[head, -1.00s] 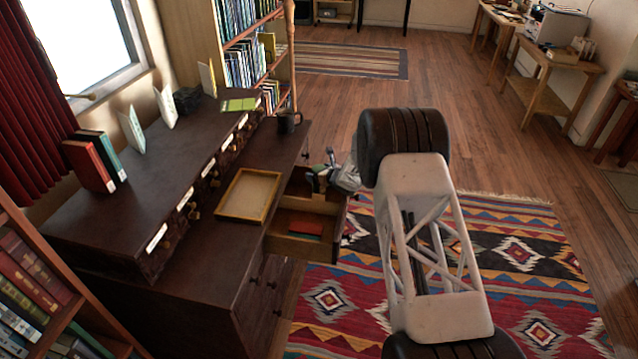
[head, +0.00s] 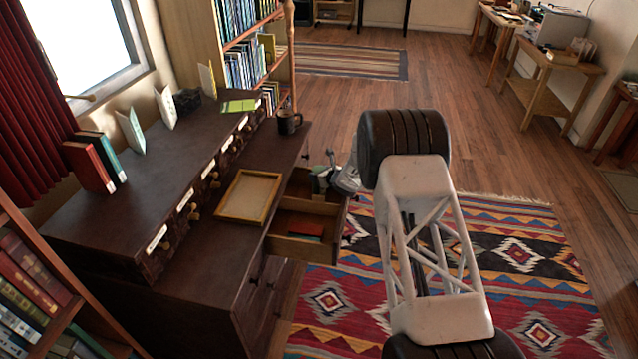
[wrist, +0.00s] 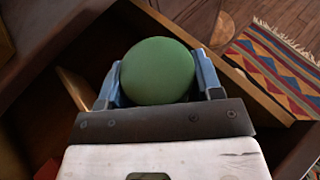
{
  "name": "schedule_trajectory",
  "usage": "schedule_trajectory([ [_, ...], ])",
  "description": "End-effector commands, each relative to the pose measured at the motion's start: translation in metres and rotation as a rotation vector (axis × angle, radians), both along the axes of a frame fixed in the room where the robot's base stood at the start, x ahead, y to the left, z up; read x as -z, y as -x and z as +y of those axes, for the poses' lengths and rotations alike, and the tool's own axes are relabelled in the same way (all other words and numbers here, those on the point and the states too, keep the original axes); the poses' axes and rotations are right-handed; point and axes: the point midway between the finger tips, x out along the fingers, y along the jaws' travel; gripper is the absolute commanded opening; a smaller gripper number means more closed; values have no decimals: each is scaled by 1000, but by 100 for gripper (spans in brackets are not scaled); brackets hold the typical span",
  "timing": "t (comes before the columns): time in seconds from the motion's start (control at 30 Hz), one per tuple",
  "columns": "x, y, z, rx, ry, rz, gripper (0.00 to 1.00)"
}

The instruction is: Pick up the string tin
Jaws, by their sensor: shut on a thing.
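A round green-topped tin (wrist: 157,70), which I take to be the string tin, sits between the two blue-grey fingers of my gripper (wrist: 158,85) in the wrist view. The gripper is shut on its sides. In the head view my gripper (head: 328,170) is at the far compartment of the open drawer (head: 322,208). The tin shows there only as a small pale green patch, partly hidden by the fingers. I cannot tell whether it is clear of the drawer floor.
A wooden divider splits the drawer, and a red item (head: 305,229) lies in the near compartment. On the desk are an empty-looking tray (head: 249,197) and a dark mug (head: 289,122). A patterned rug (head: 540,255) covers the floor to the right.

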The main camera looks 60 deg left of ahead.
Motion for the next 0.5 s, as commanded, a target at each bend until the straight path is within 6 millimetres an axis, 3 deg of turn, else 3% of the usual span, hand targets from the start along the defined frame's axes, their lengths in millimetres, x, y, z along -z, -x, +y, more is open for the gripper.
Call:
schedule_trajectory([
  [0.27, -4, 0, 0, 0, -1, -1, 30],
  [0.5, -22, 0, 1, 1, -2, -1, 30],
])
